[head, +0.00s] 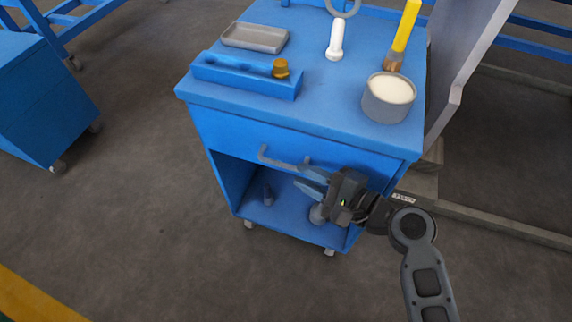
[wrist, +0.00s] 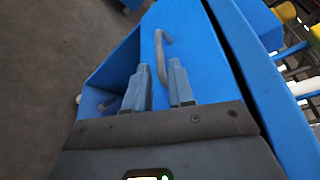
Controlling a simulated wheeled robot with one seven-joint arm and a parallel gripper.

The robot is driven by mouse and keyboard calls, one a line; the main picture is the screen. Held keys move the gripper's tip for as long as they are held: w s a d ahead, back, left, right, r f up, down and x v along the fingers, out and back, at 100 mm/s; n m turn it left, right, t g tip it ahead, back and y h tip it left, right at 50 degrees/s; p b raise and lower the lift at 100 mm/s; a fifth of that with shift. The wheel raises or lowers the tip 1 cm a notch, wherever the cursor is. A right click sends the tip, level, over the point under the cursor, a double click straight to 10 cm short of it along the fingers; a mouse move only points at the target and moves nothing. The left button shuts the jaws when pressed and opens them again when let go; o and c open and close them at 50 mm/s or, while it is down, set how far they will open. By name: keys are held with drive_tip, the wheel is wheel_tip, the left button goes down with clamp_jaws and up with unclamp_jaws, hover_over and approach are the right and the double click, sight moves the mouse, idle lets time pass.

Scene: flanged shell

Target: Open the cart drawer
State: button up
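The blue cart (head: 195,92) stands in the middle of the head view. Its drawer front (head: 230,134) is under the top and looks shut. A grey bar handle (head: 272,162) is on the drawer front; it also shows in the wrist view (wrist: 159,50). My gripper (head: 308,179) is in front of the drawer at the handle's right end. In the wrist view my gripper's two fingers (wrist: 160,75) are apart, with the near end of the handle showing between them. I cannot tell whether either finger touches the handle.
On the cart top are a grey tray (head: 254,37), a blue holder (head: 245,77), a white-filled tin (head: 389,97), a white tool (head: 336,40) and a yellow-handled brush (head: 404,30). Small items stand on the open lower shelf (head: 285,212). The floor in front is clear.

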sight(286, 167)
drive_tip(key=x, duration=0.7)
drive_tip(key=shift+a+f, duration=0.1)
drive_tip(key=shift+a, duration=0.05)
drive_tip(key=shift+c, duration=0.4)
clamp_jaws()
